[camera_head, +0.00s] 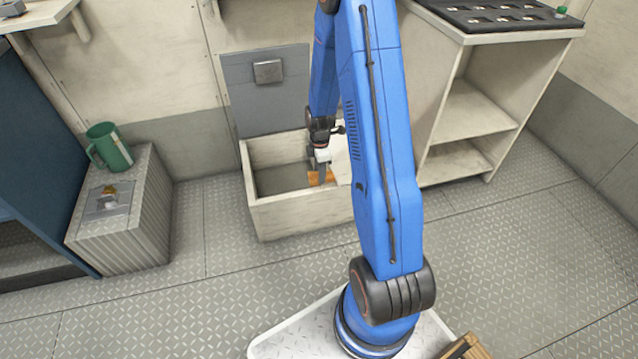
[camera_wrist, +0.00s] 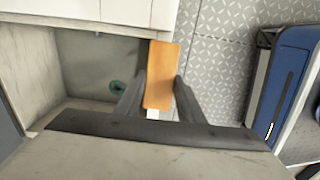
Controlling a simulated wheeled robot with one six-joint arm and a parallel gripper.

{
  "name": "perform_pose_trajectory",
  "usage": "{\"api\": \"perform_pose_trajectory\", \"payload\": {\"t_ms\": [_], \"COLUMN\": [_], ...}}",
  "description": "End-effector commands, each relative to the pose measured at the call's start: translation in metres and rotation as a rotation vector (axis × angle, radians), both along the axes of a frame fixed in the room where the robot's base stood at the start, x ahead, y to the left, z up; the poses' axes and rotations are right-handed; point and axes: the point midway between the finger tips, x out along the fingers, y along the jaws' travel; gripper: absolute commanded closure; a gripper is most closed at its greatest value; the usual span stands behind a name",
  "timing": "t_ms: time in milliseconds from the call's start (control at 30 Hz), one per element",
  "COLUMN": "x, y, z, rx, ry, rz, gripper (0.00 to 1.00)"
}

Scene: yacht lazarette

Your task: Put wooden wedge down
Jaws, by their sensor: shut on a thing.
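The orange wooden wedge (camera_head: 328,176) is held between the two dark fingers of my gripper (camera_head: 320,172). In the wrist view the wedge (camera_wrist: 160,70) shows as a long orange block, with one finger of my gripper (camera_wrist: 158,88) on each side. In the head view the gripper points down at the open pale locker box (camera_head: 300,213). In the wrist view the wedge lies over the right wall of the box (camera_wrist: 75,107), beside its open inside. I cannot tell whether the wedge touches the box. My arm hides the box's right part in the head view.
A ribbed crate (camera_head: 150,215) with a green mug (camera_head: 108,147) stands left, and a shelf unit (camera_head: 470,115) right. The plate floor (camera_head: 225,235) in front is clear.

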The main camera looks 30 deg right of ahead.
Motion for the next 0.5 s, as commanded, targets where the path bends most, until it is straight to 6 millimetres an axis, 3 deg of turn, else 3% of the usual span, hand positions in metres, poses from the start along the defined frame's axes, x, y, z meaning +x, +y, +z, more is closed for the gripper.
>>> {"api": "perform_pose_trajectory", "payload": {"t_ms": [233, 500], "x": [0.0, 0.0], "y": [0.0, 0.0], "z": [-0.014, -0.045], "rx": [0.0, 0.0], "ry": [0.001, 0.0], "rz": [0.0, 0.0], "gripper": [0.89, 0.89]}}
